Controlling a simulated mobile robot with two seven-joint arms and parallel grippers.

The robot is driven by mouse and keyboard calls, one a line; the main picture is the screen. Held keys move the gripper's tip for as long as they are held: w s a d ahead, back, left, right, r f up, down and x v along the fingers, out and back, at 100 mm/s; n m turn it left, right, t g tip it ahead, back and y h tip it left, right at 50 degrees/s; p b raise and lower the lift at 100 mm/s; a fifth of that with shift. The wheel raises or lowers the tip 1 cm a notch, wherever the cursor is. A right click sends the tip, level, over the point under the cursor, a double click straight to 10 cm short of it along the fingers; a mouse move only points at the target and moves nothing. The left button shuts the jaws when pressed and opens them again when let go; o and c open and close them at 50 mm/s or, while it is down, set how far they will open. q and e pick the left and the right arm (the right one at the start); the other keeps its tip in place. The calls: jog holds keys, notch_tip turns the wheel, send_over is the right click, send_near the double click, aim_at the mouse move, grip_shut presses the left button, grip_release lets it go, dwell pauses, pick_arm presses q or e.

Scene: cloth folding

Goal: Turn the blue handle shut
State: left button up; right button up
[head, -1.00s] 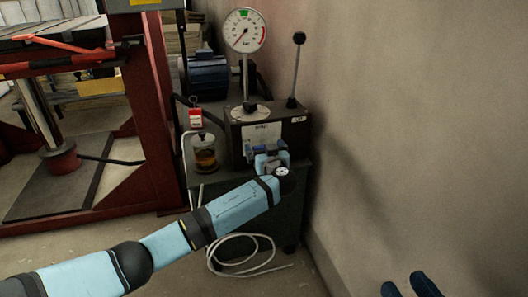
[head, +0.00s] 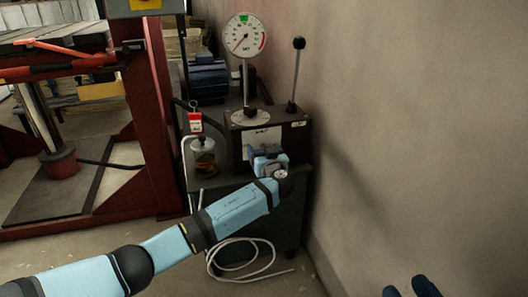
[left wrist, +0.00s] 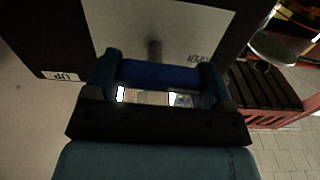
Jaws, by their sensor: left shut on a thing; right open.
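The blue handle (left wrist: 160,73) lies across between my left gripper's (left wrist: 162,80) two fingers in the left wrist view, in front of a metal stem and a white plate marked OPEN. The fingers are shut on its ends. In the head view my left gripper (head: 268,158) is at the front of the dark pump box (head: 292,138), and it hides most of the handle. My right gripper (head: 410,288) shows only as dark blue fingertips at the bottom right edge, apart and empty, far from the handle.
A round pressure gauge (head: 244,35) and an upright black-knobbed lever (head: 297,70) stand on the pump box. A glass jar (head: 203,160) and a red tag (head: 195,122) are to its left. The wall (head: 420,140) is close on the right. A pale hose (head: 245,272) lies below.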

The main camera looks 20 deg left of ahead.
pick_arm(q)
jog(key=m+p, duration=0.1)
jog(key=m, duration=0.1)
jog(key=m+p, duration=0.2)
jog(key=m, duration=0.1)
jog(key=shift+d+r+m, duration=0.15)
jog(key=shift+r+m, duration=0.05)
jog(key=shift+m, duration=0.1)
jog(key=m+p, duration=0.2)
jog(key=m, duration=0.1)
jog(key=shift+w+d+m, duration=0.1)
jog(key=shift+m, duration=0.2)
jog(key=m+p, duration=0.2)
jog(key=m, duration=0.2)
jog(key=shift+w+d+p, duration=0.1)
jog(key=shift+p, duration=0.2)
jog(key=shift+d+f+m+p, duration=0.15)
jog(key=shift+m+p, duration=0.85)
jog(key=shift+m, duration=1.1)
pick_arm(e)
notch_tip(320, 180, up, 7)
jog(key=s+m+t, duration=0.1)
jog(key=s+m, duration=0.1)
jog(key=m, duration=0.1)
jog(key=shift+s+a+m+t+h, duration=0.25)
jog(key=shift+a+m+t+h, duration=0.05)
jog(key=shift+a, duration=0.15)
pick_arm(q)
jog(key=o, duration=0.9)
